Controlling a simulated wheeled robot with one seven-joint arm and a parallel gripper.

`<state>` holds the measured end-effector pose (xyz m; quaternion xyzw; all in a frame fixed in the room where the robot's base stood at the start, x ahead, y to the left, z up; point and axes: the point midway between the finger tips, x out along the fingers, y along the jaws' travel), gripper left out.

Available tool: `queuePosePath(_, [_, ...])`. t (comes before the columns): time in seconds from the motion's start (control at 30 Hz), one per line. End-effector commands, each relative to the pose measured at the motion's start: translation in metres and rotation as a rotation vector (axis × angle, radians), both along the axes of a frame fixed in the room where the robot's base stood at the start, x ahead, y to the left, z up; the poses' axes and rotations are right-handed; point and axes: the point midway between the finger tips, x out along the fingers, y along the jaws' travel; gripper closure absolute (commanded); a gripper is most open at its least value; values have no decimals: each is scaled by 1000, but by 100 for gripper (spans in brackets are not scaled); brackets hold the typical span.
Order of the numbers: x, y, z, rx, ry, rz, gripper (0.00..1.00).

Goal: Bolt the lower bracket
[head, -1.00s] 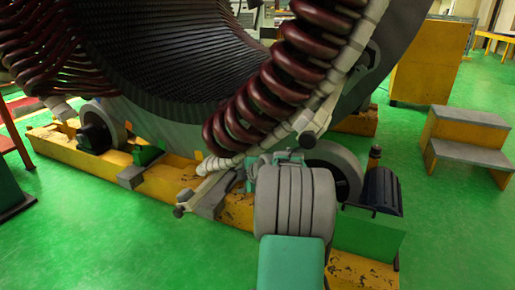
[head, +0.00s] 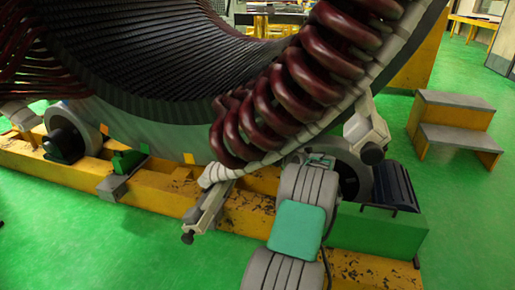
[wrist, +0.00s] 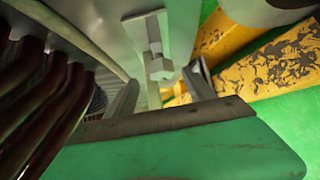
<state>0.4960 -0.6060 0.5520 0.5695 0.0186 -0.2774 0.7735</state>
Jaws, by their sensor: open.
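In the head view the lower bracket (head: 208,208) is a pale grey bar at the lower end of the dark red coils, above the yellow base. A dark bolt (head: 187,238) shows at its outer end. In the wrist view a grey bracket (wrist: 143,35) with a slot carries a hex-headed bolt (wrist: 160,68). My gripper (wrist: 162,76) is open, with its two dark fingers apart, one on each side below the bolt head. Nothing is held between them. I cannot tell whether either finger touches the bolt.
The stator (head: 150,80) fills the upper left. A second bracket (head: 366,125) with a dark knob sits higher on the ring's right. A roller (head: 340,160) and a green motor block (head: 375,235) stand on the yellow base (head: 60,170). Steps (head: 450,130) stand at right on green floor.

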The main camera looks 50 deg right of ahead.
Motion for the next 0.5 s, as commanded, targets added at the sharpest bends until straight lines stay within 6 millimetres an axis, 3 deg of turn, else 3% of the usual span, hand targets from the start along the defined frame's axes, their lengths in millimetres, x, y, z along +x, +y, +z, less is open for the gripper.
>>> queuePosePath(0.3, [48, -23, -25, 2, 1, -1, 38])
queuePosePath(0.5, [57, -26, -24, 3, 0, -1, 38])
